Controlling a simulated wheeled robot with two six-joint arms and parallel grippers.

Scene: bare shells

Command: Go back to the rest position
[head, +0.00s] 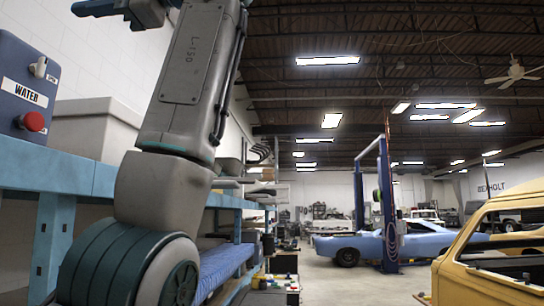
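My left arm rises from the lower left of the head view, its large grey link standing nearly upright and running out of the top of the picture. A further part of the arm shows at the top left edge, cut off by the frame. My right arm and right gripper are not in the picture. Nothing held is visible.
A blue shelf rack (45,170) runs along the left wall, close to my arm. A blue WATER box (22,95) with a red button and a pale bin (88,125) stand on it. A yellow vehicle (500,250), blue car (345,245) and lift post (388,205) are right; floor between is open.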

